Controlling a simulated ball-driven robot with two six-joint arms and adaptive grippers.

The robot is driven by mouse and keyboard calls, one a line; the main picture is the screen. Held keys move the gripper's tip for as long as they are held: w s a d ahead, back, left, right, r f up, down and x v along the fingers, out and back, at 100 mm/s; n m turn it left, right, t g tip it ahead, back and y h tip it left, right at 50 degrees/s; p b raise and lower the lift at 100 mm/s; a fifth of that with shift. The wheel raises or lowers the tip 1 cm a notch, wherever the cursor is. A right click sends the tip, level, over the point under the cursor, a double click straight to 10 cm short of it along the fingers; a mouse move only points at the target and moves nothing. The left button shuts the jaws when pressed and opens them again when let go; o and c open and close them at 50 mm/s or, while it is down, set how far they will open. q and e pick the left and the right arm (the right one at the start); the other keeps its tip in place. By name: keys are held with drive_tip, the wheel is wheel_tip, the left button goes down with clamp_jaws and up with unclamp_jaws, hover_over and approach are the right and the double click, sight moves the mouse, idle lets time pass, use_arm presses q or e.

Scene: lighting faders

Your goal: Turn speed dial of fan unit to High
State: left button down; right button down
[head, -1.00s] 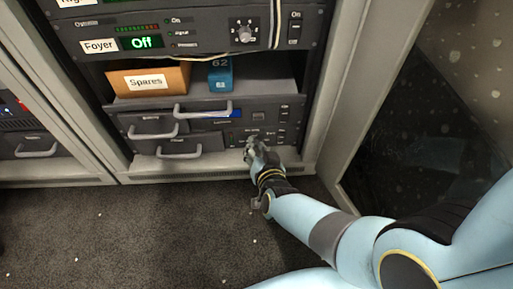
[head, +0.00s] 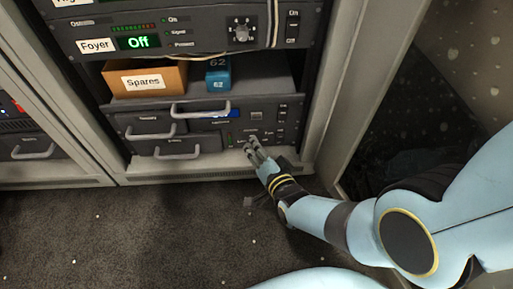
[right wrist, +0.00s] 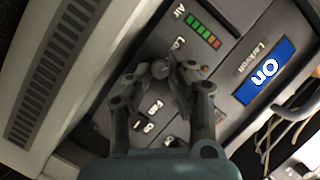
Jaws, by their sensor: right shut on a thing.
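The fan unit (head: 262,117) is the dark panel at the bottom of the rack in the head view. In the right wrist view its panel (right wrist: 225,65) carries a blue display reading "On" (right wrist: 265,70) and a lit bar marked "Air" (right wrist: 203,30), mostly green with a red end. My right gripper (head: 253,147) reaches the lower part of this panel. In the right wrist view the gripper (right wrist: 172,70) is shut on a small round grey dial (right wrist: 160,69). The dial's pointer and setting marks are too small or covered to read. My left gripper is not in view.
Drawers with pale handles (head: 177,153) are left of the gripper; another handle (head: 201,107) crosses before the display. Above are a "Spares" box (head: 145,81), a blue box (head: 218,75) and a "Foyer" unit (head: 139,43) with its own knob (head: 242,33). Dark carpet is clear in front.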

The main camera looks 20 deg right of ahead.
idle(0.3)
drive_tip(key=c, duration=1.2)
unclamp_jaws()
